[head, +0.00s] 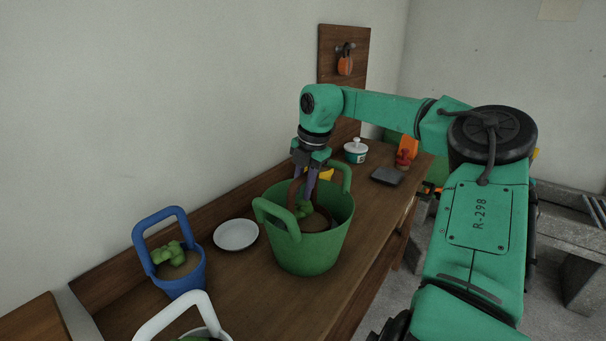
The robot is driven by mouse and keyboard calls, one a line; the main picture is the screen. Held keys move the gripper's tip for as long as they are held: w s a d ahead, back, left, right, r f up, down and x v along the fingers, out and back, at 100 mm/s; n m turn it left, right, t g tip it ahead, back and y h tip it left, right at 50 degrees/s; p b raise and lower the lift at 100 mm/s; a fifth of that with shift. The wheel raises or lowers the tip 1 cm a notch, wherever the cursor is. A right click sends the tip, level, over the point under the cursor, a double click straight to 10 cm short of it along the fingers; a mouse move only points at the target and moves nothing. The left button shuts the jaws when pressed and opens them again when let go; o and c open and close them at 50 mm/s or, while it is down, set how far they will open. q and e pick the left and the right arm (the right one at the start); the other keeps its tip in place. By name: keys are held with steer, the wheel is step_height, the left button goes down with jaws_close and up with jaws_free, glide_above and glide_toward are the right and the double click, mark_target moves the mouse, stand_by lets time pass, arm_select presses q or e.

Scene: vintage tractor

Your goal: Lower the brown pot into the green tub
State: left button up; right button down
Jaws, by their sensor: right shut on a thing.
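The green tub (318,254) stands on the wooden bench and has two raised green handles. The brown pot (316,221), with a green plant and soil, shows inside the tub's mouth. Its lower part is hidden by the tub wall, so I cannot tell whether it touches the bottom. My right gripper (305,192) points down over the tub and is shut on the brown pot by its upright handle. My left gripper is not in view.
A blue pot (183,280) with a plant, a white plate (236,235) and a white-handled pot (178,311) stand left of the tub. A white-lidded container (356,152), a dark grey slab (387,176) and a small red item (403,160) lie farther back. The wall is close behind.

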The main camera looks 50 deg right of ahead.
mark_target(312, 213)
steer(key=shift+f+b, duration=0.45)
steer(key=shift+f, duration=0.15)
stand_by(0.3)
steer(key=c, duration=0.7)
jaws_free()
steer(key=shift+o, duration=0.2)
steer(key=shift+r, duration=0.1)
step_height(312, 213, up, 14)
steer(key=s, duration=0.3)
